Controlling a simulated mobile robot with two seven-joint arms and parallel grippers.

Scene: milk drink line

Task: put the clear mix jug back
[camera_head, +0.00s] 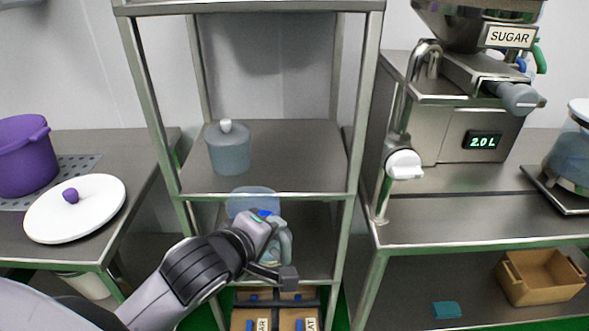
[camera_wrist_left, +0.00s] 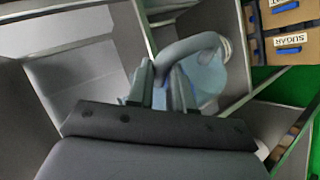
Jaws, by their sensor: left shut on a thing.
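The clear mix jug (camera_head: 252,197) is a bluish see-through vessel in the middle of the shelf rack, at the lower shelf opening. Its body is partly hidden behind my left arm in the head view. In the left wrist view the jug (camera_wrist_left: 209,82) shows with its thick curved handle running between the two fingers. My left gripper (camera_wrist_left: 163,88) is shut on that handle; it also shows in the head view (camera_head: 277,262). I cannot tell whether the jug's base touches the shelf. My right gripper is not in view.
The rack (camera_head: 272,193) holds a grey-blue lidded jar (camera_head: 228,149) on the shelf above, with bare room beside it. Labelled crates (camera_head: 293,318) sit below. A counter with a purple pot (camera_head: 26,158) and white lid (camera_head: 75,210) stands left; the sugar machine (camera_head: 449,133) stands right.

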